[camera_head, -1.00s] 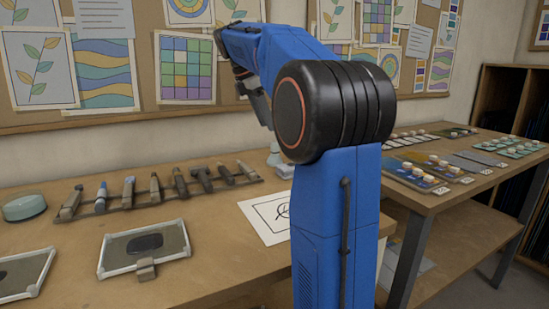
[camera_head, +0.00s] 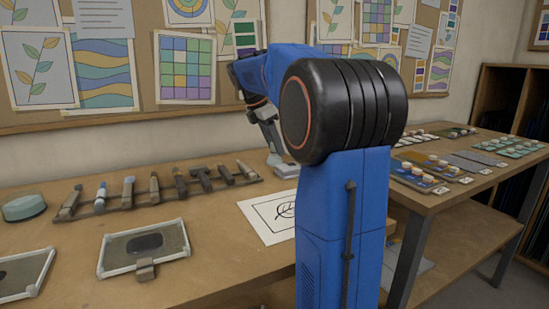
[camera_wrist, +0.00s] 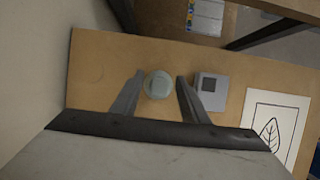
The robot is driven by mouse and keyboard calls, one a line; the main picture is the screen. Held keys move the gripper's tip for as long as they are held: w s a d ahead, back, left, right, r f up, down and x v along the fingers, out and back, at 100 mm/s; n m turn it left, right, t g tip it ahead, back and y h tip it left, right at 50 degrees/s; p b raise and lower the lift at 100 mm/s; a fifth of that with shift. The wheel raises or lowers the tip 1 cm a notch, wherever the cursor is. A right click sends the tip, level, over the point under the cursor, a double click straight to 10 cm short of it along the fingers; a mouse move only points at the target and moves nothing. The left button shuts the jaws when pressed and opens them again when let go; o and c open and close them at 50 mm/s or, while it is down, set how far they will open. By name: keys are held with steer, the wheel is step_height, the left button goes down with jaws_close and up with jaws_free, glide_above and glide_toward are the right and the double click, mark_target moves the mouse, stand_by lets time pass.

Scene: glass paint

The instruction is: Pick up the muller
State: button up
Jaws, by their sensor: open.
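The muller (camera_wrist: 158,85), a pale grey-green round glass piece, is seen from above in the wrist view. In the head view the muller (camera_head: 274,159) stands near the back of the wooden table, partly hidden by my arm. My gripper (camera_wrist: 160,77) is open and empty, and the muller appears between its two fingers in the wrist view. How far above it the fingers are I cannot tell. In the head view my gripper (camera_head: 271,135) points down above the muller.
A small grey box (camera_wrist: 210,91) with a dark square stands close beside the muller. A leaf-drawing sheet (camera_head: 267,217) lies in front. A rack of several tools (camera_head: 150,195) and framed slabs (camera_head: 145,247) are to the left. The wall is close behind the table.

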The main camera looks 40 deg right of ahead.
jaws_close()
step_height(320, 180, up, 10)
steer(key=shift+r, duration=0.1)
stand_by(0.6)
